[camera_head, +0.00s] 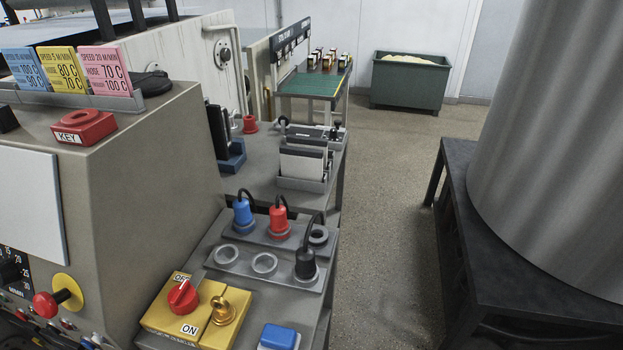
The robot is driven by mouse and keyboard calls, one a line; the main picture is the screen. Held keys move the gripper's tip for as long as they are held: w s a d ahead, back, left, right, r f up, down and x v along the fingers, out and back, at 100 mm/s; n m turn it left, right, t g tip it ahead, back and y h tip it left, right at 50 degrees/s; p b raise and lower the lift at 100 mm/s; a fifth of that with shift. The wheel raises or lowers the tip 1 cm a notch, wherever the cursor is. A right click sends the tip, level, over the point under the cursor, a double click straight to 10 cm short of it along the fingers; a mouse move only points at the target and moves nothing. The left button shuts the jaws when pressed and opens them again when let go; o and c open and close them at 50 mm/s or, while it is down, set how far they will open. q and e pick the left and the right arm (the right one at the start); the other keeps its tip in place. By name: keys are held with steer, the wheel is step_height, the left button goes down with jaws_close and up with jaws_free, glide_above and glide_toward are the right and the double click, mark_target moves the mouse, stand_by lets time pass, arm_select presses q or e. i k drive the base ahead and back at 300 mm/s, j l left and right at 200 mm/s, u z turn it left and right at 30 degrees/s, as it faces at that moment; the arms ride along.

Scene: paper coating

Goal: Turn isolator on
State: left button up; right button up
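The isolator (159,318) is a yellow box low in the view, left of centre, on the grey console. Its red rotary knob (183,296) sits between an OFF label at the top and an ON label (190,329) at the bottom. The knob's handle appears turned towards OFF. A round brass fitting (223,309) stands on the box to the right of the knob; I cannot tell if a key is in it. A red block labelled KEY (85,128) lies on top of the grey machine. Neither of my grippers is in view.
Blue (243,215), red (278,220) and black (306,263) plugs with cables stand behind the isolator. A blue button (278,337) is to its right. The machine cabinet (150,160) rises on the left. A dark table (465,235) bears a large cylinder at right; floor between is clear.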

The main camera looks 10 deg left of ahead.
mark_target(183, 299)
steer(key=u, duration=1.3)
